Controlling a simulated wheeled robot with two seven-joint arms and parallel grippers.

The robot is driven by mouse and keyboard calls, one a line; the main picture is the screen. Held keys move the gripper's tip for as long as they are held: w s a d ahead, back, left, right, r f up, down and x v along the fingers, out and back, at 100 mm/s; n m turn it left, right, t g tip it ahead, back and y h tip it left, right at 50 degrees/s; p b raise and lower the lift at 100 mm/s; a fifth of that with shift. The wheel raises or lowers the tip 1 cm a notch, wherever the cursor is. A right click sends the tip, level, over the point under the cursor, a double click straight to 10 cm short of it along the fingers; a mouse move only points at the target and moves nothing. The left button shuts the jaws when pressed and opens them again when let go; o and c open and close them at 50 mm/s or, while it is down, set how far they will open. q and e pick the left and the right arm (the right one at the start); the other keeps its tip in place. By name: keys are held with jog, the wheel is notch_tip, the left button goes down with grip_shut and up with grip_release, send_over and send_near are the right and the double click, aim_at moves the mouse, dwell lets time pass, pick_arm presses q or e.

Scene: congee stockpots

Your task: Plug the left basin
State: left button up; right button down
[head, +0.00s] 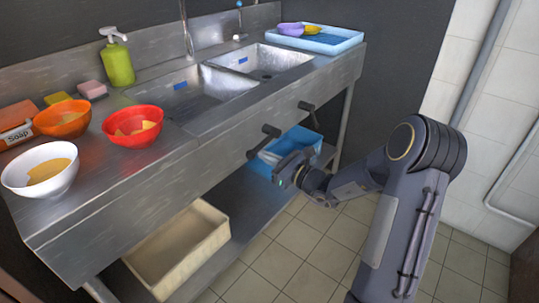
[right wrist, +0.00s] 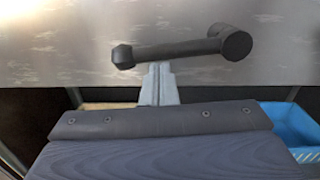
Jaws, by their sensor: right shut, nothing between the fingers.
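The left basin (head: 200,99) is a steel sink bowl with a blue label on its back wall; its drain cannot be made out. The right basin (head: 272,65) sits beside it. A dark left lever (head: 262,142) and a dark right lever (head: 306,107) stick out of the sink's front panel. My right gripper (head: 283,172) is shut and empty, in front of the panel and lower than the left lever. In the right wrist view, the gripper's fingertips (right wrist: 158,70) are just under a dark lever bar (right wrist: 175,50); I cannot tell if they touch. My left gripper is out of view.
A blue crate (head: 268,169) and a beige bin (head: 180,250) are on the lower shelf. Orange (head: 62,125), red (head: 133,140) and white (head: 20,178) bowls, a green soap bottle (head: 118,66) and sponges stand on the left counter. A blue tray (head: 338,43) is at right.

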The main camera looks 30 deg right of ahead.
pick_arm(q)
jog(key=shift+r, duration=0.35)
pick_arm(e)
jog(key=shift+a+r, duration=0.15)
jog(key=shift+r, duration=0.35)
